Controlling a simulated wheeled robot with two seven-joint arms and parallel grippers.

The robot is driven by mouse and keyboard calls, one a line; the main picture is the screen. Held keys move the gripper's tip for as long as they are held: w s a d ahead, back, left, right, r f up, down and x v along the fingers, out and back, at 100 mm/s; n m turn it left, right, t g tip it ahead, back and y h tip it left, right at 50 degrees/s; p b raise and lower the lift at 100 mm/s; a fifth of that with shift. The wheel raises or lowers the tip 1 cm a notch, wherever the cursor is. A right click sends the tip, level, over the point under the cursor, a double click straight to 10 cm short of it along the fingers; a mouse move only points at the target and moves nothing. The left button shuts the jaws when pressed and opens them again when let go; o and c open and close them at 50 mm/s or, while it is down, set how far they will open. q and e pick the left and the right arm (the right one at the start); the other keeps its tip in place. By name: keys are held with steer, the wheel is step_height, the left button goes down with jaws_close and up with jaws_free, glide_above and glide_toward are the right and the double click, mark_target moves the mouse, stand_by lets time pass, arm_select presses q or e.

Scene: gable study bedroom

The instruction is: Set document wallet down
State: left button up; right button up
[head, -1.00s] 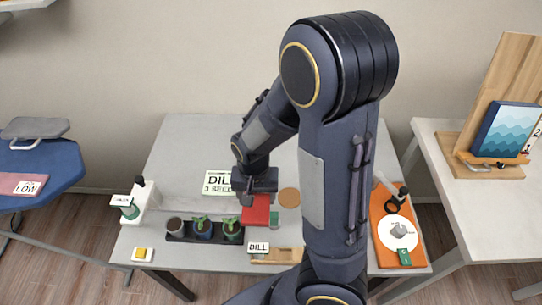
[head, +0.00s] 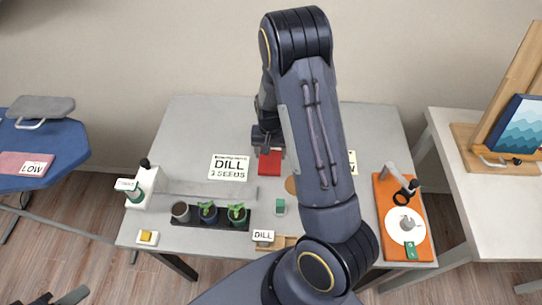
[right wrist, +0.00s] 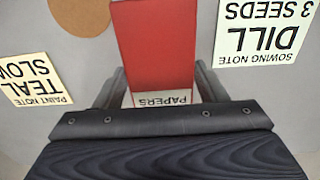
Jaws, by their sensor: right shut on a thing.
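The document wallet (head: 270,162) is a flat red piece below my right gripper (head: 267,146) over the grey table. In the right wrist view the wallet (right wrist: 156,45) lies between my right gripper's two fingers (right wrist: 162,84), with a white PAPERS label at its near end. The right gripper is shut on it. I cannot tell whether its underside touches the table. A dark part, likely my left gripper (head: 66,298), shows at the bottom left edge, cut off; its jaws are unclear.
The grey table (head: 190,120) is bare behind the DILL seed note (head: 229,168). Potted seedlings in a black tray (head: 210,224), a small green block (head: 279,207) and a DILL card (head: 263,237) stand nearer. An orange board (head: 385,225) lies right. A teal paint note (right wrist: 33,80) lies beside the wallet.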

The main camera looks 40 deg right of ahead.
mark_target(271, 156)
steer(key=shift+w+d+f, duration=0.15)
steer(key=shift+f, duration=0.15)
steer(key=f, duration=0.1)
steer(key=f+p, duration=0.1)
steer(key=f, duration=0.1)
steer(key=shift+w+d+f, duration=0.1)
steer(key=shift+w+d, duration=0.05)
steer(key=shift+d, duration=0.05)
steer(key=shift+f, duration=0.15)
steer(key=shift+f, duration=0.25)
steer(key=o, duration=1.1)
steer(key=shift+r, duration=0.1)
steer(key=shift+c, duration=0.2)
